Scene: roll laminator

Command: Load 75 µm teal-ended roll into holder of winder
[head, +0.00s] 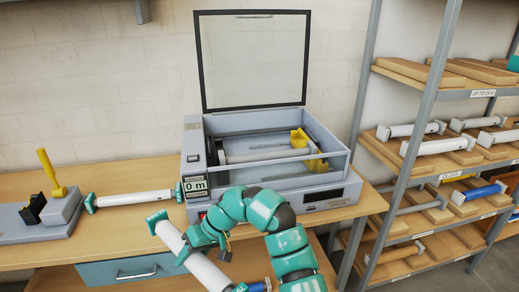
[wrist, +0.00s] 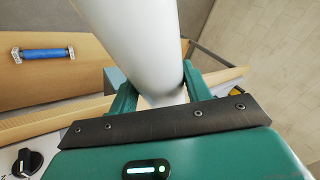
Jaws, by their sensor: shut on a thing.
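My gripper (head: 213,250) is shut on a white roll (head: 188,255) with a teal end (head: 157,218), held tilted in front of the table's front edge. In the wrist view the white roll (wrist: 130,45) passes between the two fingers (wrist: 158,85); its ends are out of that view. I cannot read the label on the end.
Another white roll with teal ends (head: 135,198) lies on the table (head: 110,178). A grey device with a yellow lever (head: 52,178) stands at left. Shelves with several rolls (head: 430,145) stand at right. A blue roll (wrist: 46,53) lies on wood in the wrist view.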

